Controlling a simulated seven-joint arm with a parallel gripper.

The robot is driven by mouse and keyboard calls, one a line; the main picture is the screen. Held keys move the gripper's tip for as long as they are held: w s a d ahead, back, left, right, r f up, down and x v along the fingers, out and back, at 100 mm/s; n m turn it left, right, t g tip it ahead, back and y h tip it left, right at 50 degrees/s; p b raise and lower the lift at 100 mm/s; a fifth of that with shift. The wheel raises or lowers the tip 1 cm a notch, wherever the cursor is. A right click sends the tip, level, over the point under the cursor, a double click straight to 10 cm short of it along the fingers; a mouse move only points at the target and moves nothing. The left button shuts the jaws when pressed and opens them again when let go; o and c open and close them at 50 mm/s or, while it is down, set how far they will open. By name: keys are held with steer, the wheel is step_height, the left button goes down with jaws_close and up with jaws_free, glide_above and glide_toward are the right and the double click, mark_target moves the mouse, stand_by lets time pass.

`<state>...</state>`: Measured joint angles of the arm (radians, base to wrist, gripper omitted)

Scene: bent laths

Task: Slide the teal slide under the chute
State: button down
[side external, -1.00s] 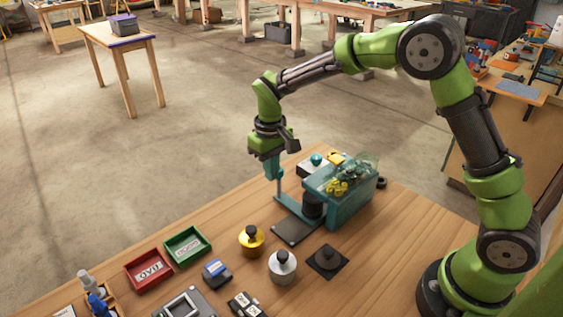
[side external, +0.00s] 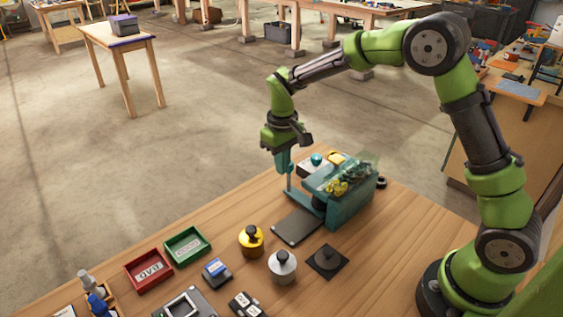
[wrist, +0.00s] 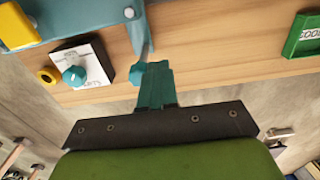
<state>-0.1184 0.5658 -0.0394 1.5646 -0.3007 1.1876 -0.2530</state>
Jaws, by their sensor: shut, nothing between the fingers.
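The teal chute (side external: 348,208) is a box with a clear top holding yellow and teal pieces. It stands at the table's far right, and part of it shows at the top left of the wrist view (wrist: 75,18). The teal slide (side external: 305,200) is a low bar with an upright post at its outer end. Its inner end runs in under the chute's left side and is hidden there. My gripper (side external: 287,172) is shut and empty, its tips beside the post. In the wrist view, my gripper (wrist: 153,68) is close to the post (wrist: 140,30); contact is unclear.
A dark flat plate (side external: 297,228) lies before the chute. A white box with a teal knob (wrist: 75,75) stands behind it. Gold (side external: 251,240) and silver (side external: 283,267) weights, plus red (side external: 148,270) and green (side external: 187,246) trays, stand nearer the front.

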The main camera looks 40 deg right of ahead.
step_height(320, 180, up, 6)
steer(key=shift+a, duration=0.15)
stand_by(1.3)
steer(key=s+r+m+t+y, duration=0.1)
steer(key=s+r+m+t, duration=0.1)
steer(key=s, duration=0.9)
steer(key=s+d+r+m+t+y, duration=0.1)
steer(key=s+r+t, duration=0.4)
steer(key=s, duration=0.7)
step_height(320, 180, up, 2)
steer(key=shift+r+m, duration=0.15)
steer(key=shift+m, duration=0.35)
steer(key=shift+d, duration=0.1)
